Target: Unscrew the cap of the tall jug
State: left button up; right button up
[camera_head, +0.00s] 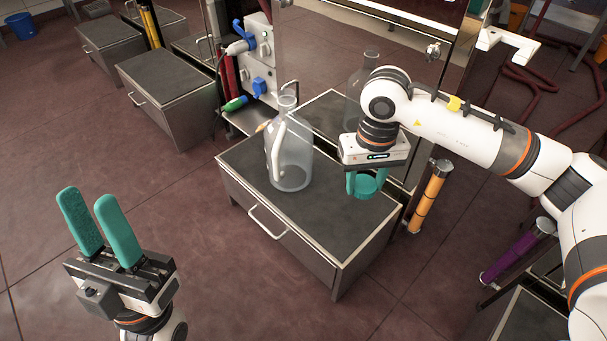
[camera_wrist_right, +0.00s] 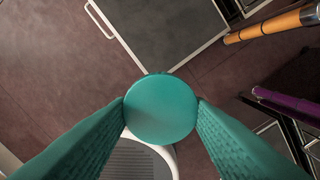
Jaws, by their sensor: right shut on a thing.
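The tall jug (camera_head: 290,158) is clear and stands upright on the dark-topped cabinet. Its neck (camera_head: 287,104) is open at the top, with no cap on it. My right gripper (camera_head: 365,186) is to the right of the jug, above the cabinet's right side. It is shut on a round teal cap (camera_head: 364,189), clear of the jug. The cap also shows between the fingers in the right wrist view (camera_wrist_right: 160,108). My left gripper (camera_head: 79,208) is at the lower left, its two teal fingers apart and empty, far from the jug.
The cabinet (camera_head: 325,232) has bare top around the jug. An orange post (camera_head: 428,195) and a purple post (camera_head: 517,250) stand to the right.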

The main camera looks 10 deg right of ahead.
aim_at(287, 138)
jog(key=z, duration=1.4)
jog(key=i+j+z, duration=0.1)
jog(key=j, duration=0.3)
jog(key=i+j, duration=0.15)
jog(key=j, duration=0.2)
jog(key=i+j+z, duration=0.15)
jog(key=j, duration=0.65)
jog(key=i+z, duration=0.05)
